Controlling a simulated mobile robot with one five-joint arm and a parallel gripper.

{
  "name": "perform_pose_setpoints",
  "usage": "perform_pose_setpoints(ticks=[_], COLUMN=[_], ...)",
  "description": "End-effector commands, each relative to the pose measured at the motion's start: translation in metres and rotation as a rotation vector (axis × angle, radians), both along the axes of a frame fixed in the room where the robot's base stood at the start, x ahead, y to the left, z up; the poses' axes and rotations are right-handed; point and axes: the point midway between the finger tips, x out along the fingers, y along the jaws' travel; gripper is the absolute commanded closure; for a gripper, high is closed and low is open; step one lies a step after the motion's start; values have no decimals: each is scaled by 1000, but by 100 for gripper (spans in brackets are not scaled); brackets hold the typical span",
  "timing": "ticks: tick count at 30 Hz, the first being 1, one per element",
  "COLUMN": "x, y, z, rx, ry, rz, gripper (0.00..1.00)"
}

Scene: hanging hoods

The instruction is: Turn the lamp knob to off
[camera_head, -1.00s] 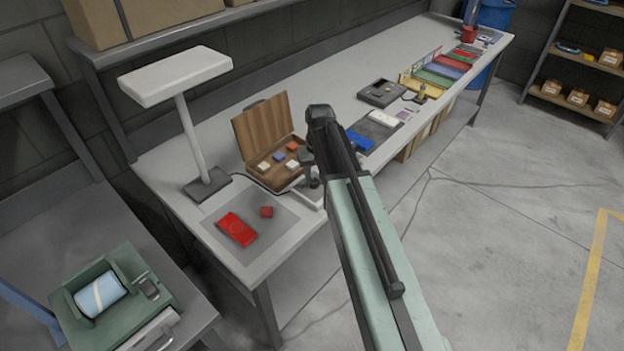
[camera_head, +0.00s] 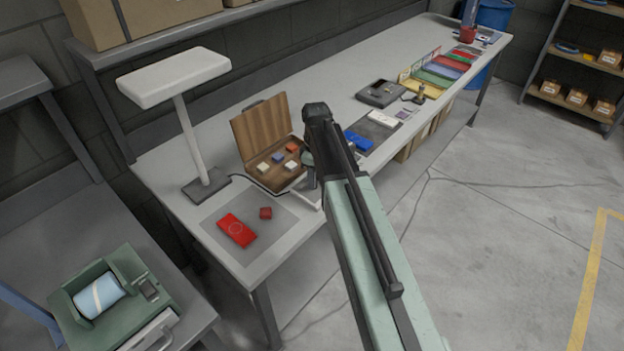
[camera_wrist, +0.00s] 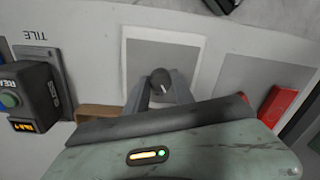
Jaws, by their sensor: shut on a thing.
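The lamp knob (camera_wrist: 161,79) is small, round and dark, with a pale pointer line on top. In the wrist view it stands in front of a grey panel with a white border. My gripper (camera_wrist: 163,88) is shut on it, one finger on each side. In the head view my arm hides the knob and most of the gripper at the bench's front edge. The white lamp (camera_head: 174,77) stands on a dark base at the bench's left, and a cable runs from the base towards my gripper. I cannot tell whether it is lit.
An open wooden case (camera_head: 262,138) with small blocks lies just left of my arm. Floor at right is clear.

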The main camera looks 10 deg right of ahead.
Motion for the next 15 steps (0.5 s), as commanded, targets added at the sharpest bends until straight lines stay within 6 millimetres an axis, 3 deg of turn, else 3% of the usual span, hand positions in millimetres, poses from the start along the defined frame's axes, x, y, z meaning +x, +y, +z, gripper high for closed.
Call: perform_pose_setpoints(ticks=[15], x=[0], y=[4], z=[0], rx=[6], ry=[3], rz=[355], gripper=[100])
